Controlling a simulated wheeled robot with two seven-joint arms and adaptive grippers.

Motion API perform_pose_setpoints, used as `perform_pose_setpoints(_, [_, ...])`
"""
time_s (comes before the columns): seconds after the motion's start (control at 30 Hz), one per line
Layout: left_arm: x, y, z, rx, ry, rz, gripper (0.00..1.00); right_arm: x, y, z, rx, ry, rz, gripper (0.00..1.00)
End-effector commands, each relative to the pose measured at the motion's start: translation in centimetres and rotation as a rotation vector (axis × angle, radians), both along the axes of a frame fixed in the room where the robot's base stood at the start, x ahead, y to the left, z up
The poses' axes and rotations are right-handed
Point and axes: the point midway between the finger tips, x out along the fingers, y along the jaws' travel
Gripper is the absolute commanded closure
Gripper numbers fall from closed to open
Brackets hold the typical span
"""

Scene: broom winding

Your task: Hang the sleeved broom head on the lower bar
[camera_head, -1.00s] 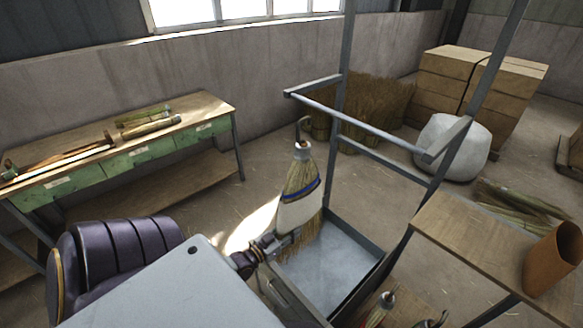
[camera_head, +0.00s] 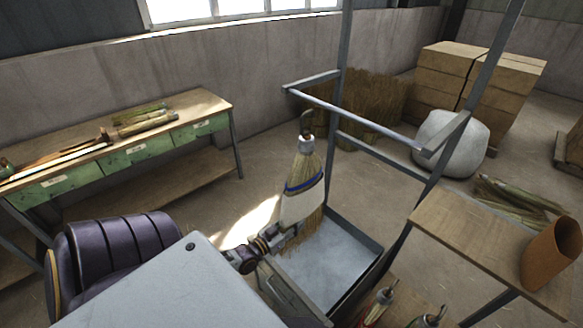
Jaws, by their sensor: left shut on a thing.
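The sleeved broom head (camera_head: 303,195) has straw bristles, a pale sleeve, a blue band and a dark hook at its top. My left gripper (camera_head: 289,240) is shut on it low on its left side and holds it upright above the metal tray. The lower bar (camera_head: 350,117) runs across the grey frame. The hook (camera_head: 305,121) appears just below and in front of the bar in the picture; I cannot tell the depth gap. The gripper's fingertips are partly hidden by the broom. My right gripper is not in view.
A grey metal tray (camera_head: 346,296) lies at the frame's foot. More broom heads with hooks (camera_head: 379,305) stand at the bottom. A wooden shelf (camera_head: 462,232) with an orange container (camera_head: 551,255) is at right. A green-drawered bench (camera_head: 135,150) stands at left.

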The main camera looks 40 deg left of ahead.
Motion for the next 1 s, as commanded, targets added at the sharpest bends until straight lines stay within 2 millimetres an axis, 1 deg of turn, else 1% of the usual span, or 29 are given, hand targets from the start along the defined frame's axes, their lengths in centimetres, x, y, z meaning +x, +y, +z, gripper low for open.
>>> perform_pose_setpoints(1.0, [4.9,-0.3,0.1,0.0,-0.005,0.001,1.0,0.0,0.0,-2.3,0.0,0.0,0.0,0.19])
